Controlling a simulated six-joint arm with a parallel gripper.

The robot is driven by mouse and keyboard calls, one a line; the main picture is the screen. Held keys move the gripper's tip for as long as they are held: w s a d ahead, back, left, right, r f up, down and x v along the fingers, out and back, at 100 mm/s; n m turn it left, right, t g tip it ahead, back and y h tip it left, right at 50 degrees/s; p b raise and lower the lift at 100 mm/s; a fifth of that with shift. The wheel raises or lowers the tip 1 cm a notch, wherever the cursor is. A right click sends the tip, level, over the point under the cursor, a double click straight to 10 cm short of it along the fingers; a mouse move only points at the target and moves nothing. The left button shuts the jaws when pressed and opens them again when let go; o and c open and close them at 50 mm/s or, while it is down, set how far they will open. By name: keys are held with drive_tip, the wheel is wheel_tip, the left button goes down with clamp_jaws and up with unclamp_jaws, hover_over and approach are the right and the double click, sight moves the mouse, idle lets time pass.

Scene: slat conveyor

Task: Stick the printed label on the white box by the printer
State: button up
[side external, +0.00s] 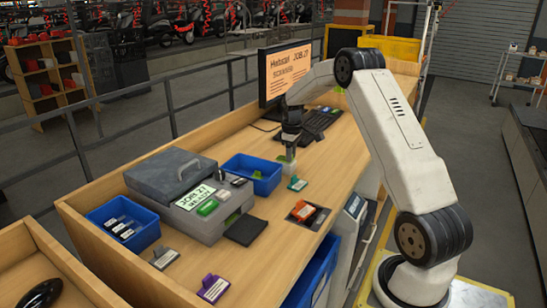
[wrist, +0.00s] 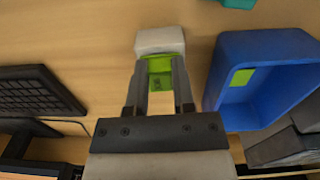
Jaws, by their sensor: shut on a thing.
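My gripper (wrist: 160,90) is shut on a green label (wrist: 160,64), held between the fingertips. A small white box (wrist: 160,40) lies just beyond the fingertips in the wrist view. The label overlaps its near edge there; I cannot tell whether they touch. The grey printer (side external: 172,176) stands nearer the camera, with a green-lit screen (side external: 195,197) reading JOB 27 READY.
A blue bin (side external: 252,168) with a green piece inside stands beside my gripper. A keyboard (side external: 318,122) and a monitor (side external: 288,72) are behind. Another blue bin (side external: 122,222) is left of the printer. Teal (side external: 297,184), orange (side external: 303,211) and purple (side external: 213,288) pieces lie along the desk.

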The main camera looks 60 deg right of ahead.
drive_tip(key=shift+f, duration=0.45)
idle(2.0)
drive_tip(key=o, duration=1.1)
drive_tip(key=shift+o, duration=0.2)
drive_tip(key=shift+r, duration=0.2)
drive_tip(key=shift+r, duration=3.4)
drive_tip(key=shift+a, duration=0.15)
